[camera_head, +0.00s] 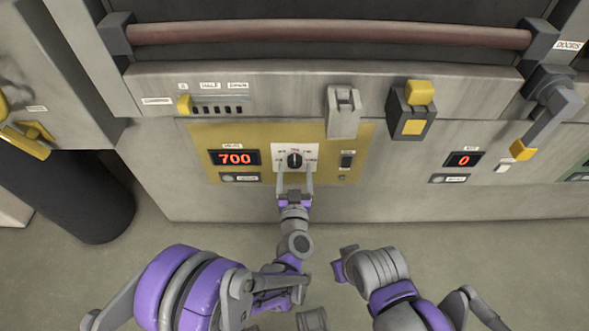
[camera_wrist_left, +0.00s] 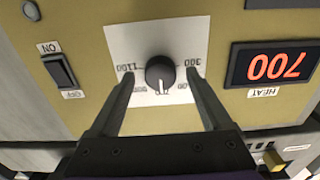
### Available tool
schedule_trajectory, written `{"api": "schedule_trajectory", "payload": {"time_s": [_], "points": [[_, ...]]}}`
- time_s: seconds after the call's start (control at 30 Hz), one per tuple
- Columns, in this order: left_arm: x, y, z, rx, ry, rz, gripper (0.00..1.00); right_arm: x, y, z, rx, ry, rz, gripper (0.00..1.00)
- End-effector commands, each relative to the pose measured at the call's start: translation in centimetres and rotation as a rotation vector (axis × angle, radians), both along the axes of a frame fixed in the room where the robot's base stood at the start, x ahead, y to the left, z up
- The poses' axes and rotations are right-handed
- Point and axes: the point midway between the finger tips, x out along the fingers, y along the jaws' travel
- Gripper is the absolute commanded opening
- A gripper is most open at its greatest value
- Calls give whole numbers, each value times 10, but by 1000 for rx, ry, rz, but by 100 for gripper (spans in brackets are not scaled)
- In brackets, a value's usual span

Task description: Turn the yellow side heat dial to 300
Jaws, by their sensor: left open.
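The black heat dial (camera_head: 295,160) sits on a white scale plate in the yellow panel (camera_head: 205,140). In the left wrist view the dial (camera_wrist_left: 160,73) appears upside down, with its white mark toward the bottom of the picture. Labels 300 and 1100 show on either side of it. The red heat display (camera_head: 235,158) reads 700 and also shows in the left wrist view (camera_wrist_left: 272,65). My left gripper (camera_head: 295,170) is open, its two fingers apart on either side of the dial. Contact with the dial is not visible. My right gripper cannot be made out.
An on/off switch (camera_head: 347,160) is right of the dial. A grey latch (camera_head: 343,110) and a yellow-topped black box (camera_head: 412,108) stick out above. A slider with a yellow knob (camera_head: 185,105) is at upper left. Another display (camera_head: 464,160) reads 0. A long bar (camera_head: 330,33) crosses the top.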

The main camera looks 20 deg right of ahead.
Motion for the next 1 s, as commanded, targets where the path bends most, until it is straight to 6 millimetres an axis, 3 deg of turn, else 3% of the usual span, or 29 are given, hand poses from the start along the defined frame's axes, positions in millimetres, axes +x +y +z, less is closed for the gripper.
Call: {"api": "schedule_trajectory", "payload": {"time_s": [0.37, 0.83, 1.0], "points": [[8, -2, 0, 1, 0, -1, 82, 0, 0, -1, 0, 0, 0, 0], [7, -2, 0, 1, 0, 0, 1, 0, 0, -1, 0, 0, 0, 0], [7, -2, 0, -4, 1, 0, 0, 0, 0, -1, 0, 0, 0, 0]]}}
